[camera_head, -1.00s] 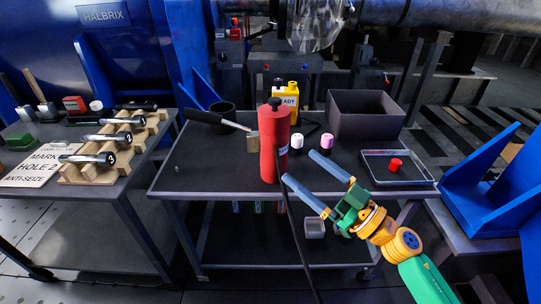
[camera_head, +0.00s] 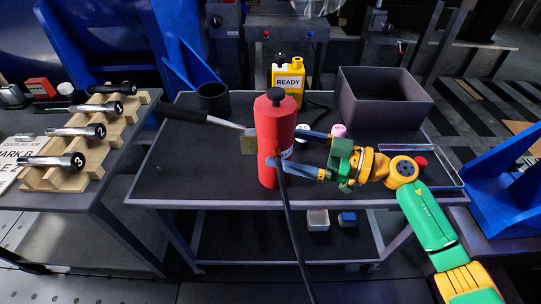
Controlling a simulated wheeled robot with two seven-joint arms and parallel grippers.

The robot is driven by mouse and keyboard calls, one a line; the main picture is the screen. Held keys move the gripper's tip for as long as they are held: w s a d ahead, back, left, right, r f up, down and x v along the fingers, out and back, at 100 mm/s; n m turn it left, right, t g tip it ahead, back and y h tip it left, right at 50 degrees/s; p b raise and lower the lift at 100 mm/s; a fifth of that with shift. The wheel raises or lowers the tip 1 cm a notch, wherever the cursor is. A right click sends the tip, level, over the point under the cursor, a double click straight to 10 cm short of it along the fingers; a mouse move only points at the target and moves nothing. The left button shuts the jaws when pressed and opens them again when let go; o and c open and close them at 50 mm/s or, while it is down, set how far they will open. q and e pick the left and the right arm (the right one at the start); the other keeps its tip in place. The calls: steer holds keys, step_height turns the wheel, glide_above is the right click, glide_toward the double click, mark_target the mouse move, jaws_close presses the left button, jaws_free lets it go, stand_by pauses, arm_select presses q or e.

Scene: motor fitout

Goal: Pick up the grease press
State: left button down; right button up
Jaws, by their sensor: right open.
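The grease press (camera_head: 268,135) is a red upright cylinder with a dark top knob, a black-handled lever (camera_head: 195,116) pointing left and a dark hose hanging down its front. It stands on the dark cart top in the camera_head view. My right gripper (camera_head: 284,150) comes in from the right with its two blue fingers spread. One finger passes in front of the cylinder's lower right side; the other's tip reaches its right edge, partly hidden behind it. I cannot tell whether the fingers touch it. My left gripper is not in view.
A yellow READY bottle (camera_head: 289,80) and a dark cup (camera_head: 213,98) stand behind. A grey bin (camera_head: 386,112) is at the back right. White and pink-capped small containers (camera_head: 338,130) sit near the fingers. A left table holds numbered tools on a wooden rack (camera_head: 90,165).

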mark_target(271, 143)
steer(key=x, duration=0.3)
steer(key=shift+w+a, duration=0.1)
steer(key=shift+a, duration=0.2)
steer(key=c, duration=1.5)
steer(key=shift+r, duration=0.15)
jaws_close()
